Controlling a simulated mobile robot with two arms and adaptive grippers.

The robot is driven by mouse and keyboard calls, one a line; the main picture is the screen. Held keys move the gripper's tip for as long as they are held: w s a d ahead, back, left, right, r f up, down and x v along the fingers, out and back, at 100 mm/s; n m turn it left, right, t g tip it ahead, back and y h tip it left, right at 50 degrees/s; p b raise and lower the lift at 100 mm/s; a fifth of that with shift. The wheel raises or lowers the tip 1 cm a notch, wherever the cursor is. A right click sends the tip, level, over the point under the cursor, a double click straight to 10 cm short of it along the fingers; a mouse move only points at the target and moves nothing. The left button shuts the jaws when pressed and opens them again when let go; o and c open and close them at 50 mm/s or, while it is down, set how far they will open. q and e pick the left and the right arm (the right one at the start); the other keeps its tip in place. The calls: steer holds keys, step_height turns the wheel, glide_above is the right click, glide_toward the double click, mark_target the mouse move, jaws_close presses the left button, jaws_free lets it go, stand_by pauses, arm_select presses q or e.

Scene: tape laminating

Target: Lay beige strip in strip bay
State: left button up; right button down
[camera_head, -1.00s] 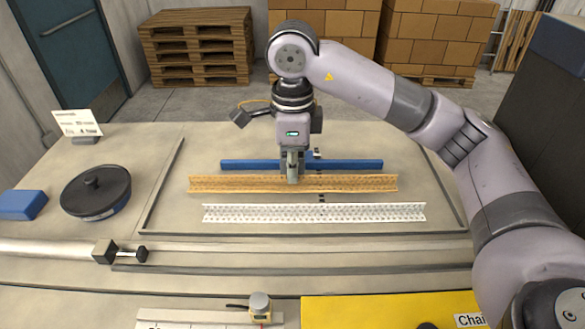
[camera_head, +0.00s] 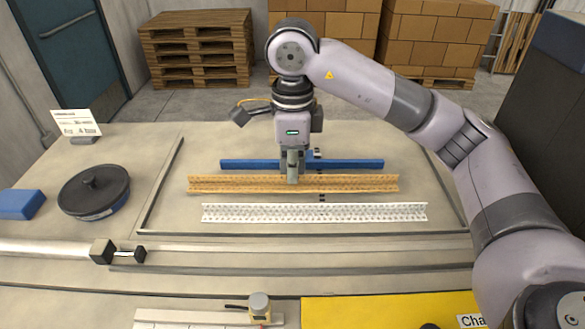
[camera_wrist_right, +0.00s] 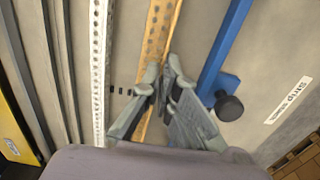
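The beige strip (camera_head: 235,184), a long perforated angle strip, lies across the middle of the bench in the head view, and also shows in the right wrist view (camera_wrist_right: 158,28). It is between a blue bar (camera_head: 345,164) behind and a white perforated strip (camera_head: 315,212) in front. My right gripper (camera_head: 292,179) reaches down at the strip's middle. In the wrist view its fingertips (camera_wrist_right: 162,75) are close together with the strip's edge between them. A low dark-edged frame (camera_head: 159,190) surrounds the strips. My left gripper does not show.
A black round lidded tin (camera_head: 95,190) and a blue block (camera_head: 20,204) sit at the left. A metal rail (camera_head: 300,250) with a dark clamp (camera_head: 117,251) crosses the front. A yellow panel (camera_head: 380,312) is at front right. A STRIP label (camera_wrist_right: 288,101) shows in the wrist view.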

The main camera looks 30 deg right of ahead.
steer(key=shift+f+b, duration=0.65)
steer(key=shift+b, duration=0.25)
stand_by(1.0)
steer(key=c, duration=2.3)
jaws_free()
steer(key=o, duration=0.6)
steer(key=shift+r+p, duration=2.4)
steer(key=shift+r, duration=0.65)
